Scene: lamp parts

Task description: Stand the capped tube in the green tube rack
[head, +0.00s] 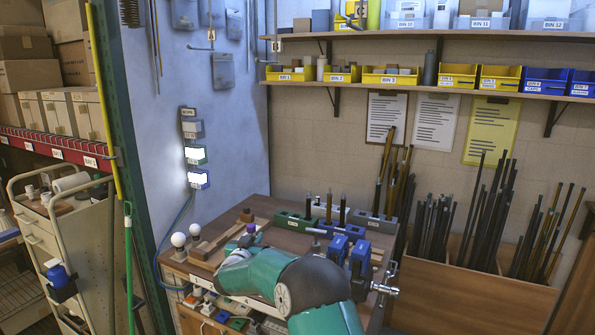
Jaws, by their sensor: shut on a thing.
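The green tube rack (284,221) stands on the workbench, right of my gripper, with several slim dark and pale upright tubes at it or just behind it. My gripper (246,239) is at the left part of the bench, largely hidden behind my own green arm. It is shut on what looks like the capped tube, whose purple top (251,228) shows just above the dark fingers. The tube's lower part is hidden, so I cannot tell its tilt or whether it touches the bench. The held piece is left of the rack and apart from it.
A grey rack (374,221) stands right of the green one. Blue clamp-like tools (338,248) are in front. Two white bulbs (178,239) and wooden blocks (199,251) are at the left. A wooden bin of rods (470,295) stands right of the bench.

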